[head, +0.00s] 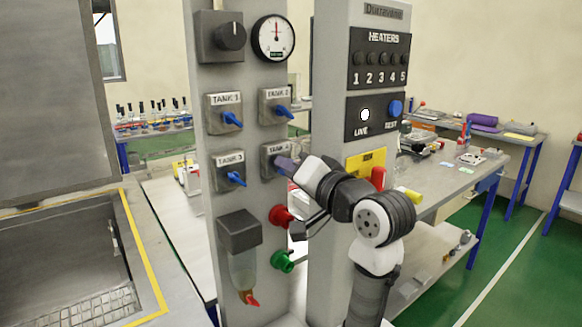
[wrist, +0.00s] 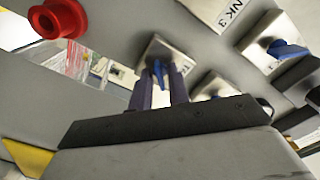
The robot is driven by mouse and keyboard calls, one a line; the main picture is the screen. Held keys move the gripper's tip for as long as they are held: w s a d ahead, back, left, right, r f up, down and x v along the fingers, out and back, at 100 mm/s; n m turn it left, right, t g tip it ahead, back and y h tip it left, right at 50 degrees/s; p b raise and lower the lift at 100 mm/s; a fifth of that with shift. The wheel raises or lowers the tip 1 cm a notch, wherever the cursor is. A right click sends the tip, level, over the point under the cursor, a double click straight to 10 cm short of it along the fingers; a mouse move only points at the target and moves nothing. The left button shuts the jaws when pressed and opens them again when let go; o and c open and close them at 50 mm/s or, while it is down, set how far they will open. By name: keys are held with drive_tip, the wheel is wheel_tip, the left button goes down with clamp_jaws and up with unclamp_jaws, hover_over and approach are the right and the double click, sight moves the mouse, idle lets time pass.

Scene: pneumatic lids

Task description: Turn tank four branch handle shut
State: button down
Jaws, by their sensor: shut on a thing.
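The tank four valve box (head: 268,150) is on the pale panel, lower right of a two-by-two group labelled TANK 1 to TANK 4. My gripper (head: 284,166) reaches it from the right and covers most of its handle in the head view. In the wrist view, the blue tank four handle (wrist: 158,70) stands between the two purple fingers of my gripper (wrist: 161,82). The fingers are shut on it. How far the handle is turned is hard to tell.
The blue tank three handle (head: 236,178) is close on the left; tank two's (head: 284,111) is above. A red knob (head: 281,216) and a green knob (head: 283,261) stick out below my gripper. The HEATERS column (head: 333,120) stands close on the right.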

drive_tip(key=c, duration=1.6)
unclamp_jaws()
drive_tip(key=b+v, duration=0.3)
drive_tip(key=v, duration=1.1)
drive_tip(key=shift+b, duration=0.35)
